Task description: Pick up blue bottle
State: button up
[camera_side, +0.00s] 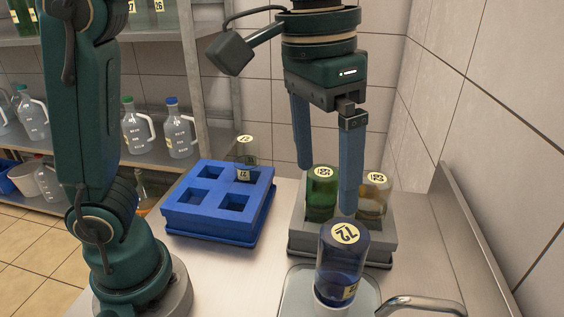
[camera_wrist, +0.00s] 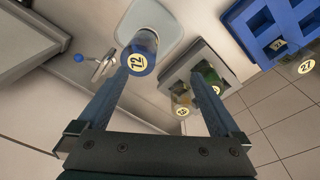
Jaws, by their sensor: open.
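The blue bottle (camera_side: 342,262) stands upside down at the front, over a pale tray-like base (camera_side: 296,299), with a round label reading 72 on its upturned end. It also shows in the wrist view (camera_wrist: 139,54), near the tip of the left finger. My gripper (camera_side: 327,190) is open and empty, its fingers pointing down. In the side view it hangs above and behind the blue bottle, over the grey rack. In the wrist view, the fingers (camera_wrist: 160,82) are spread wide, and the bottle is not between them.
A grey rack (camera_side: 297,243) holds a green bottle (camera_side: 321,194) and a clear, amber-tinted bottle (camera_side: 373,196) close under my fingers. A blue rack (camera_side: 211,231) at left holds one clear bottle (camera_side: 245,152). A metal tap (camera_side: 420,302) is beside the blue bottle. A tiled wall bounds the right.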

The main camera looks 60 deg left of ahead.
aim_at(347, 233)
jog(key=shift+g, duration=0.5)
jog(key=d, duration=0.1)
jog(key=d+f, duration=0.2)
jog(key=d, duration=0.1)
jog(key=shift+w, duration=0.35)
jog(key=shift+f, duration=5)
jog(key=shift+c, duration=0.3)
grip_shut()
jog(key=shift+r, duration=0.5)
notch_tip(347, 233, up, 3)
jog(key=shift+r, duration=0.1)
jog(key=w+a+r, duration=0.1)
jog(key=a+r, duration=0.6)
jog(key=a, duration=0.4)
jog(key=shift+w+a, duration=0.2)
jog(key=shift+a, duration=0.1)
jog(key=shift+m, duration=0.3)
